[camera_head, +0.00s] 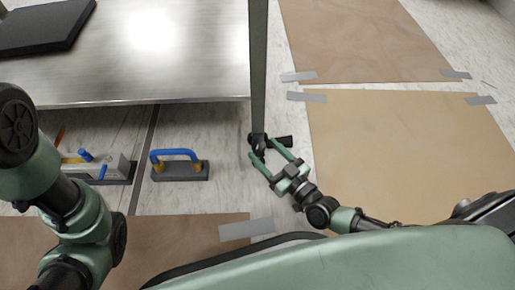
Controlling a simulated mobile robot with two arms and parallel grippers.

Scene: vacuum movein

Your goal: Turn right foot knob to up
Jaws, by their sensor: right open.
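A steel table (190,70) stands ahead of me, and its right front leg (258,70) runs down to a small dark foot knob (258,146) near the floor. My right gripper (266,157) is open, with its green fingers spread around the foot knob area. One finger lies to the left of the foot and one to the right. Whether the fingers touch the knob cannot be told, as the fingers partly hide it. My left arm (75,205) comes in at the left edge. Its gripper does not show.
A grey block tool with a blue handle (180,170) lies on the floor left of the leg. Another tool with blue knobs (95,168) is beside it. Brown boards (405,140) taped to the floor lie at the right. A black slab (45,27) rests on the table.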

